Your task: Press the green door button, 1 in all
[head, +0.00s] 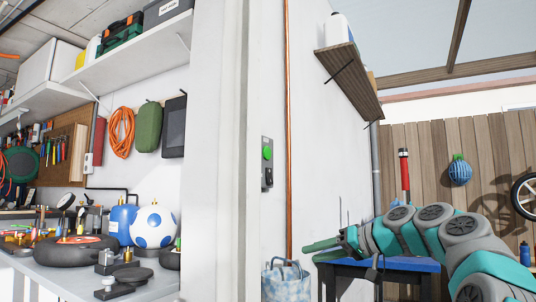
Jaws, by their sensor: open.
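The green door button (267,153) is a round green button on a grey plate mounted on the white wall, just left of a copper pipe. A dark switch sits below it on the same plate. My gripper (308,252) is at the end of my grey and teal arm, lower right of the button and apart from it. Its green fingers point left and look open and empty. It appears lower than the button, in front of the wall and a blue table.
A wall edge (224,150) stands left of the button. A workbench (65,285) with tools and a blue-white ball (153,226) is at left. A wooden shelf (350,78) juts from the wall above my arm. A blue table (345,268) is behind.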

